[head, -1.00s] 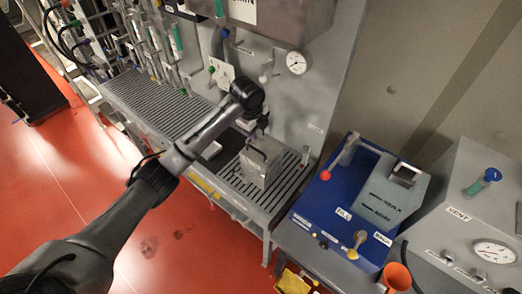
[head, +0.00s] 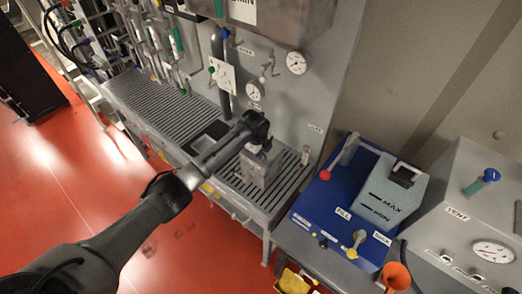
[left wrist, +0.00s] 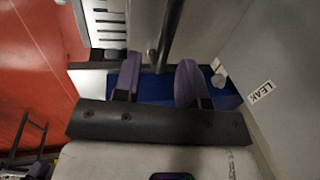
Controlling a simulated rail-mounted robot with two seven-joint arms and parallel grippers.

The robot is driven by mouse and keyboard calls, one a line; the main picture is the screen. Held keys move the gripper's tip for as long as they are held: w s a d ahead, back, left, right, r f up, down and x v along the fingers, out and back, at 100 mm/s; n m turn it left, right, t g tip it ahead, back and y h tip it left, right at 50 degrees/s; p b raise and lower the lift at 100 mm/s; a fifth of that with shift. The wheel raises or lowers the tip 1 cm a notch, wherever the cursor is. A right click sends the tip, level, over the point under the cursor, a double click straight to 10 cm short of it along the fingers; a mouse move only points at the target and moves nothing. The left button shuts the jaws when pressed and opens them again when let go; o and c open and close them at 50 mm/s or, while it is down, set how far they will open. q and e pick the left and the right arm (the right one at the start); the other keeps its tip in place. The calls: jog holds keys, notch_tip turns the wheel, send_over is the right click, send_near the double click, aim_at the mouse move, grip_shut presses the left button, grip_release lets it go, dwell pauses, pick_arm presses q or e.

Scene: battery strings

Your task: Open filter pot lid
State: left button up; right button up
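A grey metal box-shaped pot (head: 262,168) stands on the slatted grille in the head view. I take it for the filter pot; my gripper hides part of its top, so its lid is unclear. My left gripper (head: 262,143) is right at the top of this box, its fingers mostly hidden in the head view. In the left wrist view its two purple-grey fingers (left wrist: 157,82) are apart, with a grey rod showing beyond the gap. I cannot tell whether they touch anything. My right gripper is in neither view.
The slatted grille bench (head: 150,105) runs along the grey wall panel with gauges and valves. To the right are a blue unit (head: 322,205) with a MAX/MIN tank (head: 395,190) and an orange funnel (head: 397,277). A LEAK label (left wrist: 260,92) shows in the wrist view.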

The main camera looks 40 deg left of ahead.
pick_arm(q)
jog(key=shift+f, duration=0.15)
grip_shut()
dwell(0.4)
